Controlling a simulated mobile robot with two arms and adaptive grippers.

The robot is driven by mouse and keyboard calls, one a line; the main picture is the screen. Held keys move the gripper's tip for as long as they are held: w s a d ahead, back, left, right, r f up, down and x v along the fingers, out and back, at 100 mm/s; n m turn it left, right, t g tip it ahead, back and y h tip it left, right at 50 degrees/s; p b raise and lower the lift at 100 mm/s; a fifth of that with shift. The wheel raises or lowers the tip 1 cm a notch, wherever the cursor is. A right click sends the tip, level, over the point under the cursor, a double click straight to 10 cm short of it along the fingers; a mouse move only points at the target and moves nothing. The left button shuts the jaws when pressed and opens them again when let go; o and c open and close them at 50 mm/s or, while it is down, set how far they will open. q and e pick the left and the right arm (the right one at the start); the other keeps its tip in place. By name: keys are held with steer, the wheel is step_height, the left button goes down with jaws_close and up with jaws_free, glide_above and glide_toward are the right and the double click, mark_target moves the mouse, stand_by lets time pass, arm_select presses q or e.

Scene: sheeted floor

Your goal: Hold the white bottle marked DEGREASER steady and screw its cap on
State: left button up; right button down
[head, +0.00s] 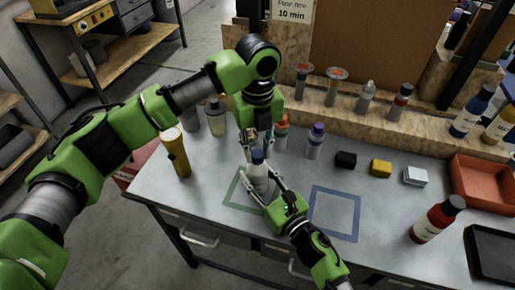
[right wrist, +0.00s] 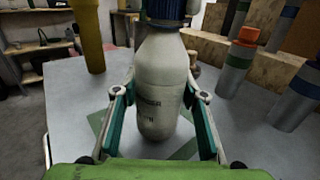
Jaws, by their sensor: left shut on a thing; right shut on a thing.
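The white bottle (head: 258,182) stands upright at the green square outline on the grey table. In the right wrist view the white bottle (right wrist: 160,75) shows part of its dark lettering, ending in "ASER". My right gripper (head: 258,192) is shut on the bottle's body; its two fingers (right wrist: 160,100) lie on either side of it. A dark blue cap (head: 257,157) sits at the bottle's top, and its ribbed side shows in the right wrist view (right wrist: 166,8). My left gripper (head: 257,142) points down from above and is shut on the cap. How tightly the cap sits cannot be told.
A yellow bottle (head: 176,152) stands to the left. A purple-capped bottle (head: 315,142) and an orange-capped one (head: 281,131) stand behind. The blue square outline (head: 357,213) is empty. Small blocks, a red bottle (head: 437,220) and an orange tray (head: 482,183) are at right.

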arm_select(q)
steer(key=m, duration=1.3)
steer(key=o, duration=0.7)
steer(key=shift+r, duration=2.25)
steer(key=shift+c, duration=0.5)
